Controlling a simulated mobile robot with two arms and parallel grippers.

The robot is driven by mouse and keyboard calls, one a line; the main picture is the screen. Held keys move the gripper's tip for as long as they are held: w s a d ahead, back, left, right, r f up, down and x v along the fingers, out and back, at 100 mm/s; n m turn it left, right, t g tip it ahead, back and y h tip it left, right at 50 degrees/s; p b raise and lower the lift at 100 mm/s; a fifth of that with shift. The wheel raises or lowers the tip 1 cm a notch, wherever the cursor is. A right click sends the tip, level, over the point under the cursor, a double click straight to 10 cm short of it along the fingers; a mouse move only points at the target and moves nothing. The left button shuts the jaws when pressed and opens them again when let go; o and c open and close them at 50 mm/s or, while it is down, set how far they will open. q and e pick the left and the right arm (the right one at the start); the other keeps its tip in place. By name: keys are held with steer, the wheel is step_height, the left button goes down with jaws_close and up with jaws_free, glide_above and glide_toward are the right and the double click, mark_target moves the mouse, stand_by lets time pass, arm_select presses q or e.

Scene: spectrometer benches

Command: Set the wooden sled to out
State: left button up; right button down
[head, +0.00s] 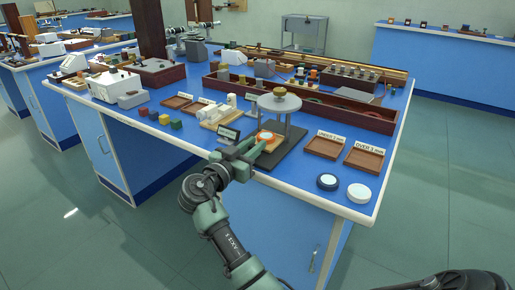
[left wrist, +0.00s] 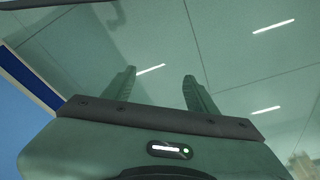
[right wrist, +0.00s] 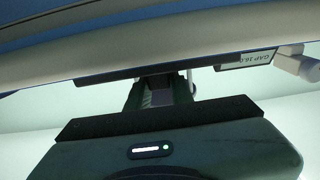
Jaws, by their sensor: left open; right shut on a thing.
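The wooden sled (head: 267,135) is a small orange-brown piece with a pale round disc on it. It sits low on the dark base (head: 292,150) of a stand, under a round grey plate (head: 279,102) on posts. My right gripper (head: 250,147) is at the sled's near left end and is shut on it; its fingers hide that end. My left gripper (left wrist: 160,88) is open and empty over the floor, and is not seen in the head view.
Two wooden trays marked under and over 3 mm, one here (head: 323,146) and one here (head: 364,157), lie right of the stand. A small label sign (head: 228,133) stands left of the stand.

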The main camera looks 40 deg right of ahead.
steer(key=b+v, duration=0.1)
steer(key=v, duration=0.2)
steer(key=shift+s+a, duration=0.1)
steer(key=shift+a, duration=0.25)
steer(key=shift+f, duration=0.1)
arm_select(q)
step_height(320, 180, up, 6)
steer(key=shift+w+d+f, duration=0.1)
arm_select(e)
steer(key=c, duration=1.4)
jaws_free()
steer(key=shift+o, duration=0.8)
steer(key=shift+s+a, duration=0.1)
steer(key=shift+a, duration=0.1)
steer(key=shift+d, duration=0.15)
